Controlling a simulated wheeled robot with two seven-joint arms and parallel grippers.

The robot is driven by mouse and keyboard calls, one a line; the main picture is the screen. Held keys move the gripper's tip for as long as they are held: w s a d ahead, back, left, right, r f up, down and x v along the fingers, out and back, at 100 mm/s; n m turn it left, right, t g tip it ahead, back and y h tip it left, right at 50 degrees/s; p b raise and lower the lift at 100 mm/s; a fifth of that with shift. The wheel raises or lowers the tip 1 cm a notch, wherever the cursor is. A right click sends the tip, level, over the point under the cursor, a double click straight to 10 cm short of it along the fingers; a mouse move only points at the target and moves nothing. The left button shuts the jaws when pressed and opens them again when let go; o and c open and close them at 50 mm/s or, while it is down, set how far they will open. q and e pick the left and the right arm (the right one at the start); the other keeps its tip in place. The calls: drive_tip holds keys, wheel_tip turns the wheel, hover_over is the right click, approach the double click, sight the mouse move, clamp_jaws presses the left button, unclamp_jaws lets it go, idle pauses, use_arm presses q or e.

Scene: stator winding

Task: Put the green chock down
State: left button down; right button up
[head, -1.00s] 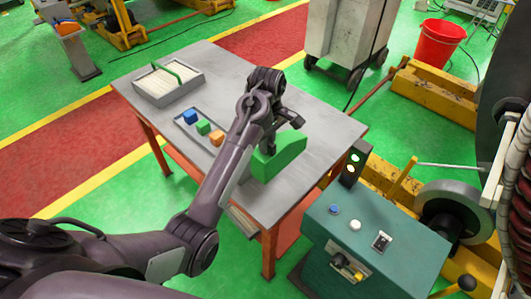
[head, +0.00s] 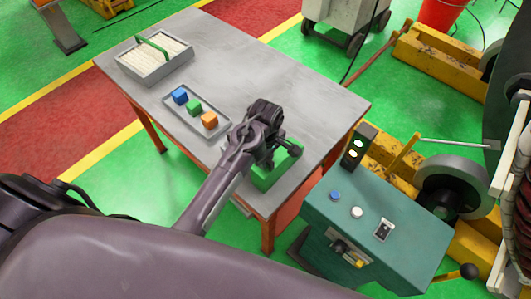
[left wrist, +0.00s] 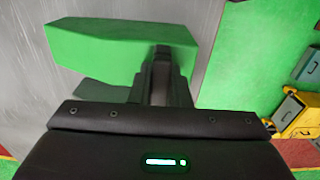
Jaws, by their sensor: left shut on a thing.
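The green chock (head: 264,180) is at the front end of the grey table (head: 300,98), partly hidden by my gripper in the head view. My left gripper (head: 275,150) is shut on it. In the left wrist view the chock (left wrist: 110,45) reaches out to the left from between my fingers (left wrist: 165,75). A dark shadow lies on the table beside the chock; I cannot tell whether its underside touches the table. My right gripper is not in view.
A box of pale strips (head: 150,79) stands at the back left. A teal control box (head: 400,240) stands right of the table. The table's middle is clear.

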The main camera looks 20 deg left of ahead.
use_arm(q)
drive_tip(key=shift+w+a, duration=0.1)
drive_tip(key=shift+a, duration=0.05)
drive_tip(key=shift+s, duration=0.35)
drive_tip(key=c, duration=1.7)
unclamp_jaws()
drive_tip(key=shift+d, duration=0.2)
drive_tip(key=o, duration=0.3)
drive_tip(key=shift+f, duration=0.1)
drive_tip(key=shift+o, duration=0.2)
drive_tip(key=shift+w+a, duration=0.1)
